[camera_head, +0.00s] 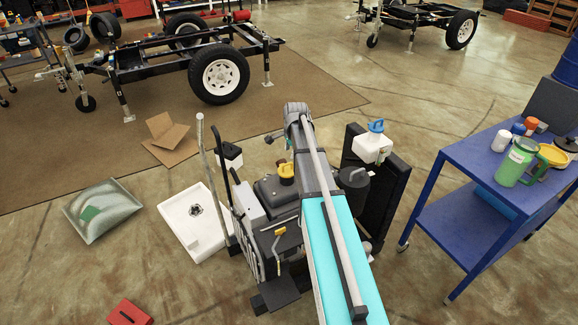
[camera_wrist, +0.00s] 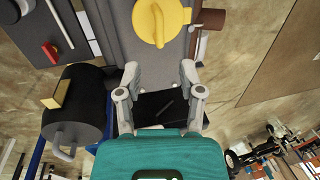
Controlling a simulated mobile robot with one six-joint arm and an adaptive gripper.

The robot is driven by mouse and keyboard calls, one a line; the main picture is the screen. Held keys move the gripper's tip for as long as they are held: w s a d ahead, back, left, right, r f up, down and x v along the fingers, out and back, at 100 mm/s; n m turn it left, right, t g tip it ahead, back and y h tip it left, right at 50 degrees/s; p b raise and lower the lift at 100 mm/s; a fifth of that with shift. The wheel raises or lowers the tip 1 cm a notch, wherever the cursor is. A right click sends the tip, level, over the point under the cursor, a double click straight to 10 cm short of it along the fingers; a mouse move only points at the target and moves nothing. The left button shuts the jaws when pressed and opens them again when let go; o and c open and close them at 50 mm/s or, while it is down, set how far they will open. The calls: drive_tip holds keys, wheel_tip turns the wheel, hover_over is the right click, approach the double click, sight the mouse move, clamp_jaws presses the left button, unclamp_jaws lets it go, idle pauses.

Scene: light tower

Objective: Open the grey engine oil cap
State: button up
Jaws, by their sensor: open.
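A yellow cap (camera_wrist: 162,20) with a raised grip bar sits on a grey engine surface (camera_wrist: 120,20) at the top of the wrist view. A yellow cap (camera_head: 287,170) also shows on the dark grey engine housing (camera_head: 268,193) in the head view, just left of my arm. I cannot make out a grey oil cap. My gripper (camera_wrist: 160,75) is open and empty, its fingertips below the yellow cap in the wrist picture and apart from it.
A black cylinder (camera_wrist: 75,108) with a brass piece is left of my gripper. A white tank with a blue cap (camera_head: 376,126) stands right of my arm. A blue cart (camera_head: 445,192) is farther right. A white tray (camera_head: 185,212) lies on the floor left of the engine.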

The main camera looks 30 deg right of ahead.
sight(289, 164)
drive_tip(key=shift+w+f+b, duration=0.2)
drive_tip(key=shift+f+b, duration=0.7)
drive_tip(key=shift+f, duration=0.1)
drive_tip(key=shift+w+f+b, duration=0.2)
drive_tip(key=shift+f+b, duration=0.75)
drive_tip(key=shift+f, duration=0.1)
drive_tip(key=shift+w+f+b, duration=0.2)
drive_tip(key=shift+f+b, duration=0.7)
drive_tip(key=shift+f, duration=0.1)
clamp_jaws()
